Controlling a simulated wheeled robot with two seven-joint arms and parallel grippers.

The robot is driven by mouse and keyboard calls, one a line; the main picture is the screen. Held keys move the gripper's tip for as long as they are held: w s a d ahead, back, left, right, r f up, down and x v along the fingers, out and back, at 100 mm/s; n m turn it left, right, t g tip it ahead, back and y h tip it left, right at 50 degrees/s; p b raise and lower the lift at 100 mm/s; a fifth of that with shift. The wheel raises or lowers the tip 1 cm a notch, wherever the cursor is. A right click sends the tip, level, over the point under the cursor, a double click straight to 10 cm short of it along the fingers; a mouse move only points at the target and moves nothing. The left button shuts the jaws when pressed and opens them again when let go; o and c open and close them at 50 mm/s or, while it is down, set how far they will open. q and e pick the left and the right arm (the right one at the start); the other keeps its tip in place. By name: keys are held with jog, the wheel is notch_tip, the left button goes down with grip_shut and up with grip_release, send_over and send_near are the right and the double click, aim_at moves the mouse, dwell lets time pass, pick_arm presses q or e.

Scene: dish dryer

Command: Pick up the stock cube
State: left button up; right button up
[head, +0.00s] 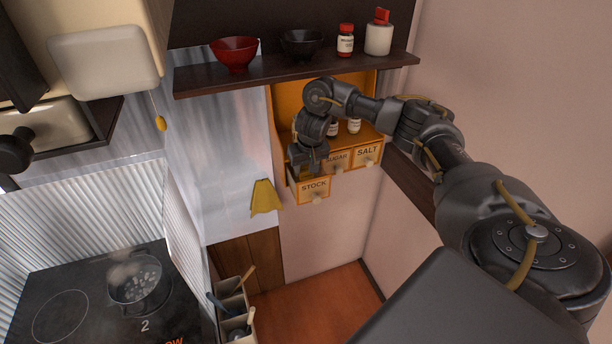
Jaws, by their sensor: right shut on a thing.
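The small wooden drawer marked STOCK (314,188) is pulled out at the lower left of the orange spice cabinet (289,100). My right gripper (308,174) points down into this open drawer, behind its labelled front and away from its knob. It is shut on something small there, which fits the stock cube. The cube itself cannot be made out, as the fingers and the drawer front hide it. My left gripper is not in view.
The SUGAR (337,160) and SALT (367,154) drawers sit to the right. A dark shelf (205,78) above carries a red bowl (234,53), a black bowl (302,43) and jars. A pot (139,283) stands on the stove; a yellow cloth (265,197) hangs left of the drawer.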

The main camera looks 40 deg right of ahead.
aim_at(306, 171)
notch_tip(306, 171, up, 14)
dwell(0.5)
